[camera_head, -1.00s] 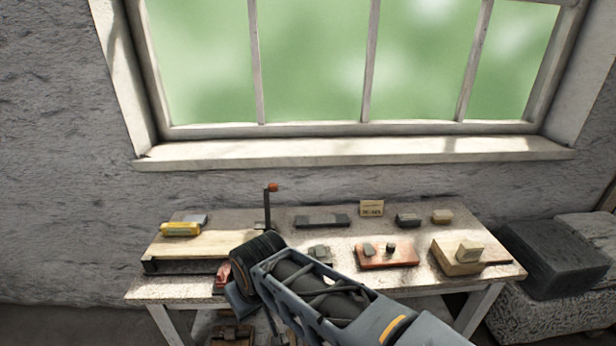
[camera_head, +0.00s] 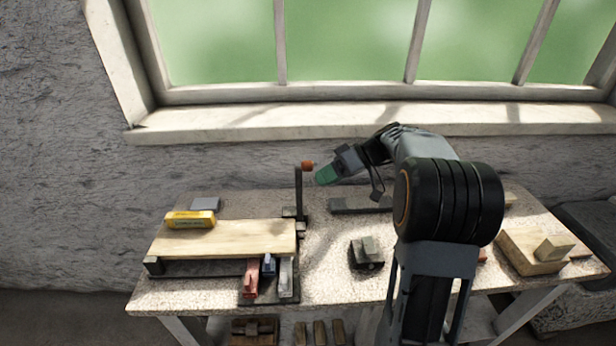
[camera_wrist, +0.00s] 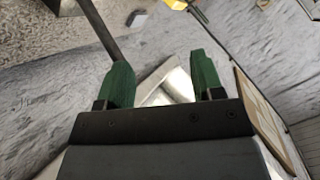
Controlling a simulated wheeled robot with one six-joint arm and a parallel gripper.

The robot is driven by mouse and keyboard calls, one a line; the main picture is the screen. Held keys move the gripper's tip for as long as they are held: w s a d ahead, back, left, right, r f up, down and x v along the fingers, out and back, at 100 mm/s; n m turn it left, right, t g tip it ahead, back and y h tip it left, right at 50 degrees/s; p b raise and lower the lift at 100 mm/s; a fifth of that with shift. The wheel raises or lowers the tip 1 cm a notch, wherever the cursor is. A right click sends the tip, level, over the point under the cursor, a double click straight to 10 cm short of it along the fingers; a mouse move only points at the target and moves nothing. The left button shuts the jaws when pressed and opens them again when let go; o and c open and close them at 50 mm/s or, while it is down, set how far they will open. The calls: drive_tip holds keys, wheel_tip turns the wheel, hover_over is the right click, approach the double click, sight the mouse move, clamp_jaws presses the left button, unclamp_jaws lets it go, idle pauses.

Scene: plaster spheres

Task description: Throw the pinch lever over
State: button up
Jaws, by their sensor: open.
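The pinch lever (camera_head: 299,190) is a dark upright bar with an orange-red knob (camera_head: 307,165) at its top. It stands by the right end of a pale wooden board (camera_head: 235,238). My gripper (camera_head: 318,177) has green fingers and is just right of the knob, at about its height; whether they touch is unclear. In the wrist view my gripper (camera_wrist: 162,82) has its fingers apart with nothing seen between them. A dark bar there (camera_wrist: 97,28), apparently the lever, runs down to the left finger. Its knob is not clearly visible in that view.
A yellow box (camera_head: 190,219) lies on the board. Red, blue and grey small parts (camera_head: 268,268) sit at the board's front right. A dark block (camera_head: 366,252) stands on the speckled table (camera_head: 325,280). The window sill (camera_head: 330,122) and wall are behind. A wooden block (camera_head: 535,250) is at right.

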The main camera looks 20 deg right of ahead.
sight(308, 167)
drive_tip(key=w+d+f+n+t+y+b, duration=0.25)
drive_tip(key=w+d+n+y, duration=0.4)
drive_tip(key=d, duration=0.45)
drive_tip(key=shift+m+t+h, duration=0.25)
drive_tip(key=shift+m+h, duration=0.1)
drive_tip(key=shift+m, duration=0.1)
drive_tip(key=x, duration=0.4)
drive_tip(key=p+x, duration=0.1)
drive_tip(key=x, duration=0.8)
drive_tip(key=shift+w+a+f+p, duration=0.1)
drive_tip(key=shift+a+f+p, duration=0.2)
drive_tip(key=shift+f+p, duration=0.1)
drive_tip(key=shift+c, duration=0.3)
clamp_jaws()
